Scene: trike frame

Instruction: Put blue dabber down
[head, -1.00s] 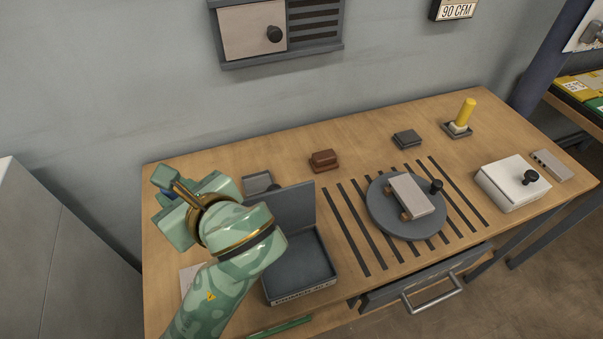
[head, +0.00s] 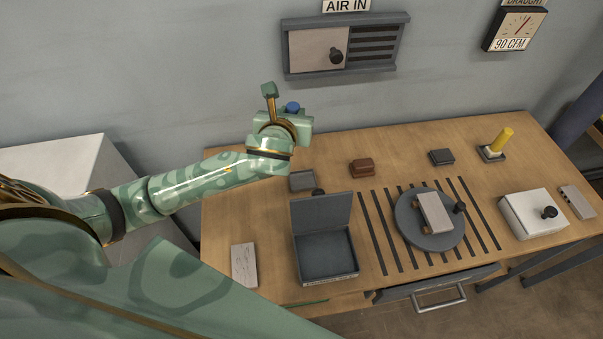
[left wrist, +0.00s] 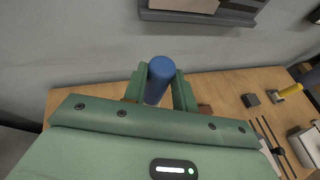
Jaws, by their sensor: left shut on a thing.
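The blue dabber (head: 292,107) is held in my left gripper (head: 285,120), above the back left of the bench. In the left wrist view, the blue dabber (left wrist: 158,78) is a blue cylinder between the two green fingers (left wrist: 160,92); its lower end is hidden. A small grey holder (head: 301,182) sits on the bench below the gripper in the picture, behind the open box, and looks empty. A yellow dabber (head: 501,140) stands tilted in a similar dark holder (head: 491,154) at the back right. My right gripper is not in view.
An open grey box (head: 325,258) with its lid raised stands at the front left. A brown block (head: 361,168), a dark pad (head: 441,157), a turntable (head: 430,237) with a wooden-looking piece, and a white box (head: 532,213) occupy the bench (head: 270,225). A wall panel (head: 345,45) is behind.

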